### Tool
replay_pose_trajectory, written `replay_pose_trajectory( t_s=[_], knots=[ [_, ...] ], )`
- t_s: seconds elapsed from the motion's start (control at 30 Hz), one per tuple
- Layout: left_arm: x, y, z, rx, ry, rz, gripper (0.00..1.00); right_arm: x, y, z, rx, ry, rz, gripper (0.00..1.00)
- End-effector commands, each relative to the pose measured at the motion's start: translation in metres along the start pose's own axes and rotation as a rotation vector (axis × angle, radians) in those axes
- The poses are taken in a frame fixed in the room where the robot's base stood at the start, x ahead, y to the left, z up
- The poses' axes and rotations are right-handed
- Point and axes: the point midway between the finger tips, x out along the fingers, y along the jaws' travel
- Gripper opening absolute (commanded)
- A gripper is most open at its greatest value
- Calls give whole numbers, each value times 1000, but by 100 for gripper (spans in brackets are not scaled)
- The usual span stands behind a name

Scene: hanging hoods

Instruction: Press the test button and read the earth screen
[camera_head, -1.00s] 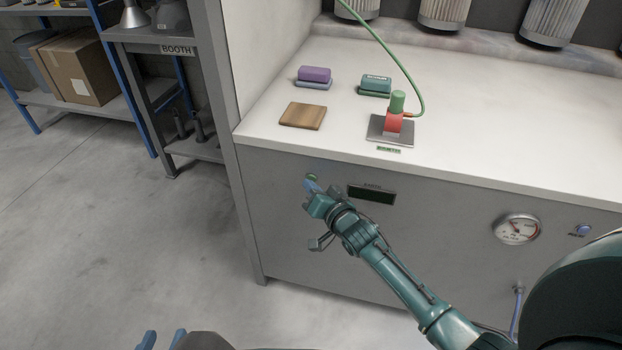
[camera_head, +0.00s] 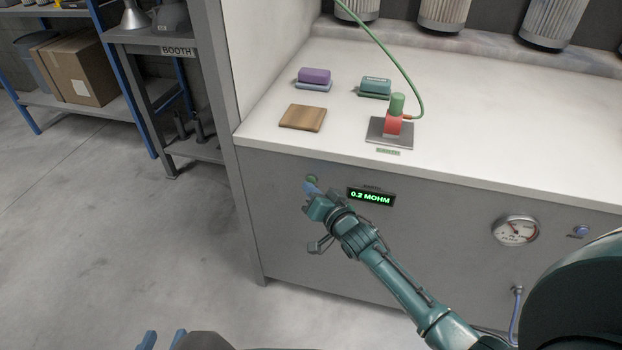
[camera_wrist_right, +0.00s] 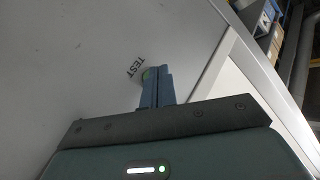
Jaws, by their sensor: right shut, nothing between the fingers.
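The green test button (camera_head: 312,179) is on the grey front panel below the counter. My right gripper (camera_head: 310,188) is shut with its fingertips at the button, seemingly touching it. In the right wrist view the button (camera_wrist_right: 147,73) shows partly behind the shut fingers (camera_wrist_right: 157,82), beside the word TEST. The earth screen (camera_head: 371,197), right of the button, is lit and reads "0.2 MOHM" in green. My left gripper (camera_head: 162,340) shows only as two blue fingertips, apart, at the bottom edge.
On the white counter (camera_head: 480,130) stand a red and green clamp (camera_head: 394,120) with a green cable, a wooden block (camera_head: 303,117), and purple (camera_head: 314,75) and teal (camera_head: 375,86) blocks. A gauge (camera_head: 516,231) and blue button (camera_head: 581,231) are farther right on the panel.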

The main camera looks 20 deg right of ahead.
Motion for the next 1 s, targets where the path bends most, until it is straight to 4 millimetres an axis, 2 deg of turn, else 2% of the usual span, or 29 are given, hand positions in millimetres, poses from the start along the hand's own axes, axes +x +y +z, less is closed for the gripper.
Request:
replay_pose_trajectory(
  t_s=[0.47, 1.0],
  knots=[
    [-2, 1, -6, 0, 1, 0, 36, -6, -5, 4, 1, -1, 0, 0],
    [-10, 4, -28, 0, 1, 0, 36, -39, -28, 28, 1, -1, 1, 0]
  ],
)
